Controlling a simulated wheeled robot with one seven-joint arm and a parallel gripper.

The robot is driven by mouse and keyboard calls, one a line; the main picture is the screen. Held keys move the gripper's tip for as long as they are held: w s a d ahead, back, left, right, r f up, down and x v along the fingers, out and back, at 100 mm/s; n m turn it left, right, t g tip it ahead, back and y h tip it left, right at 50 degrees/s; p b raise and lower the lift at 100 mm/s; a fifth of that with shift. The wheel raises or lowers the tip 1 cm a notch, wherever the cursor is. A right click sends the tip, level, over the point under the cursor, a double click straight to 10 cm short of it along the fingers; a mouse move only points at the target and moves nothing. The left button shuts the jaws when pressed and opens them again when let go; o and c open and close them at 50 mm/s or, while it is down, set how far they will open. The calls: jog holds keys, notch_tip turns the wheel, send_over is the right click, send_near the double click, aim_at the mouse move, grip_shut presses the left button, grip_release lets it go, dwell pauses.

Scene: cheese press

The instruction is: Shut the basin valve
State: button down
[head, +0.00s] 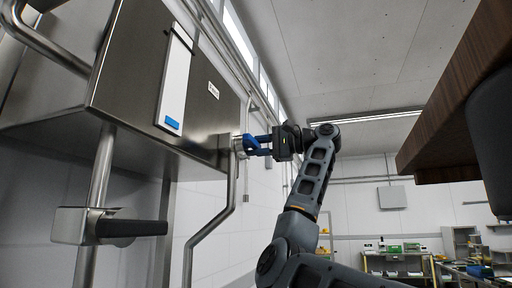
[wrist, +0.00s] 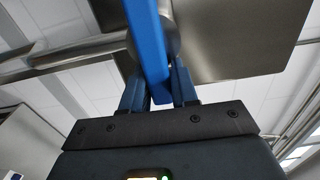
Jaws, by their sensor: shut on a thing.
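The basin valve's blue handle (head: 250,143) sits on a metal fitting at the lower corner of the stainless basin (head: 215,115). In the wrist view the blue handle (wrist: 147,45) runs as a long slanted bar between my fingers. My gripper (head: 265,144) is shut on this handle, reaching it from the right; its fingers (wrist: 160,90) show on both sides of the bar. The valve body is a round metal piece (wrist: 172,40) behind the handle, partly hidden by it. I cannot tell the valve's exact open or shut position.
A steel pipe (head: 209,226) runs down from the valve. A bracket with a black handle (head: 130,229) sticks out at the lower left. A dark wooden slab (head: 450,110) overhangs at the right. Shelves and benches (head: 398,264) stand far back. Open air lies right of the basin.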

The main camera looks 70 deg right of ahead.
jog(key=shift+f, duration=0.1)
jog(key=c, duration=1)
grip_release()
jog(key=shift+o, duration=0.2)
jog(key=s+b, duration=0.2)
jog(key=s, duration=0.5)
jog(key=shift+s+d, duration=0.35)
jog(key=shift+s, duration=0.05)
